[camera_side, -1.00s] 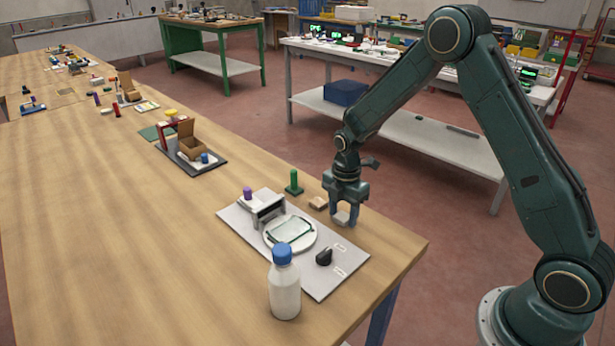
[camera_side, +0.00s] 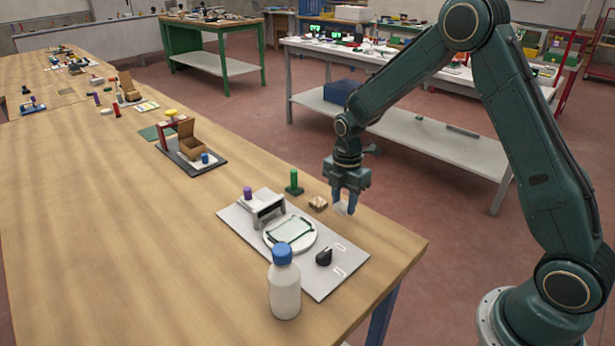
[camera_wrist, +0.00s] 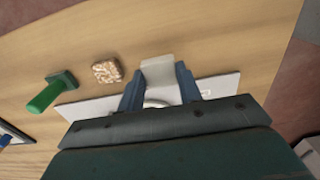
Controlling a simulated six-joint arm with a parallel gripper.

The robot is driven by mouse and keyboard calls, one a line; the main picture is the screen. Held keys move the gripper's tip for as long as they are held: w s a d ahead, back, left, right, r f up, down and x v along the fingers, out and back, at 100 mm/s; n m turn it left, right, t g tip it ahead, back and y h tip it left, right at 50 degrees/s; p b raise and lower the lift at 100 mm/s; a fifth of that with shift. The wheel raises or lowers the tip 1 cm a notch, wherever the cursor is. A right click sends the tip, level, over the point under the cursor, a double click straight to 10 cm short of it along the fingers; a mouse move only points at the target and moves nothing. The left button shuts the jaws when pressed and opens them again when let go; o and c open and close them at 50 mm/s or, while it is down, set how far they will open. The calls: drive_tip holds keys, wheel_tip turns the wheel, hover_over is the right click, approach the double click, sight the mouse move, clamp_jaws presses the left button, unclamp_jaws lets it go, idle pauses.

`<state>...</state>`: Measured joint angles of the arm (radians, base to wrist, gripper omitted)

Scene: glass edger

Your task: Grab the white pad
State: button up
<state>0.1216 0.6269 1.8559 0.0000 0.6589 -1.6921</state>
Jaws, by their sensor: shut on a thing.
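My gripper (camera_side: 343,206) is above the table near its right edge, shut on the white pad (camera_side: 341,208). In the wrist view the pad (camera_wrist: 160,72) is a pale block between the two blue fingers, sticking out past their tips. In the side view the pad is partly hidden by the fingers and appears held a little above the table.
A small speckled brown block (camera_side: 318,203) lies left of the gripper. A green peg on a base (camera_side: 294,183) stands beyond it. The grey plate (camera_side: 325,287) holds a white disc (camera_side: 307,247) and a black knob (camera_side: 324,257). A blue-capped bottle (camera_side: 285,290) stands in front.

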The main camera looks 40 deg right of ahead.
sight(344, 205)
wheel_tip(344, 205, up, 16)
drive_tip(key=shift+r, duration=0.2)
idle(0.7)
